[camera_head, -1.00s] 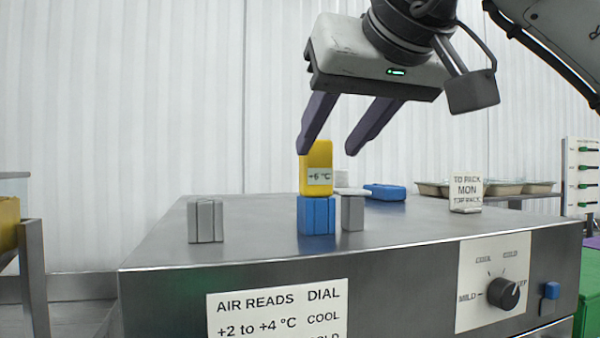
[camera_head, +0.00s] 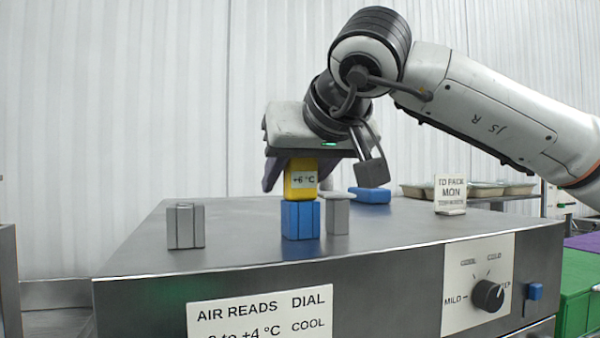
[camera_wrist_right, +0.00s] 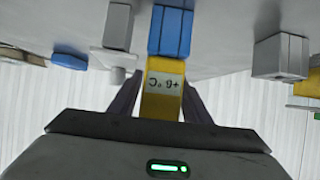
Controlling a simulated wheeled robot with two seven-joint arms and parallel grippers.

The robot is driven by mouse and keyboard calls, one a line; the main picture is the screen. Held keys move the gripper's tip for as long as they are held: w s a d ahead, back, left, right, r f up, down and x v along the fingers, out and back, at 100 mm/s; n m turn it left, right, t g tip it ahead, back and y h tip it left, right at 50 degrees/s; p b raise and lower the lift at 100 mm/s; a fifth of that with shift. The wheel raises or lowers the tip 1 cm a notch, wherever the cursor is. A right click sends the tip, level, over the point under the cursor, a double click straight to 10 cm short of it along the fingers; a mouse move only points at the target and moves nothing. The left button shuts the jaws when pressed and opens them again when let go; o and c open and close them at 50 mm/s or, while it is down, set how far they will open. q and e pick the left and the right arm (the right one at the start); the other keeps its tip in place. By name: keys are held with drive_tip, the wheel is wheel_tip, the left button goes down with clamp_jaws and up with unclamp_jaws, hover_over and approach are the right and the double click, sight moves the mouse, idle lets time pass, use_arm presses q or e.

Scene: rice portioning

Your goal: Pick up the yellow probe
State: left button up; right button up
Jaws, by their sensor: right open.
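The yellow probe (camera_head: 301,180) stands upright on a blue block (camera_head: 300,220) on the steel counter and bears a "+6 °C" label. My right gripper (camera_head: 290,178) is lowered over it from above and behind. In the right wrist view the yellow probe (camera_wrist_right: 163,88) lies between the two dark fingers of my right gripper (camera_wrist_right: 160,95), with one finger on each side. The fingers are open; whether either touches the probe I cannot tell. The blue block also shows in the right wrist view (camera_wrist_right: 170,32). My left gripper is not in view.
A grey block (camera_head: 185,226) stands to the left and a grey post (camera_head: 338,214) close to the right of the blue block. Behind lies another blue block (camera_head: 370,195). A "TO PACK MON" sign (camera_head: 450,193) and a dial (camera_head: 488,295) are at the right.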

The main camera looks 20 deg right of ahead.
drive_tip(key=c, duration=0.9)
